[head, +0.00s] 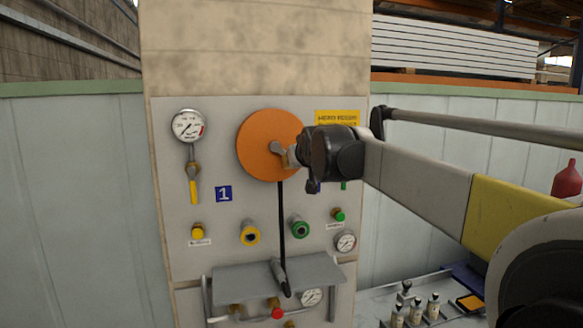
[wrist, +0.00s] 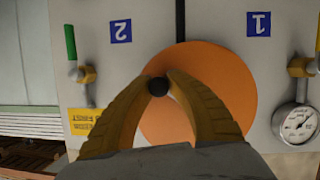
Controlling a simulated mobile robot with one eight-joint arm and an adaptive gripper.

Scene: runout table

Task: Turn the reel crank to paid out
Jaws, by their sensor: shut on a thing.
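The orange reel disc (head: 256,160) is mounted on the grey panel, and a dark hose hangs straight down from it. In the wrist view the disc (wrist: 222,75) fills the middle. The reel crank's dark round knob (wrist: 158,87) sits between the two yellow-brown fingertips of my gripper (wrist: 160,84), which is shut on it. In the head view my gripper (head: 288,156) reaches the right half of the disc from the right. A grey crank piece (head: 276,148) shows near the disc's centre; my gripper hides part of the crank.
A pressure gauge (head: 187,126) and a yellow-handled valve (head: 193,189) are left of the reel. A green-handled valve (wrist: 72,45) is on the other side. A shelf (head: 240,278) juts out below.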

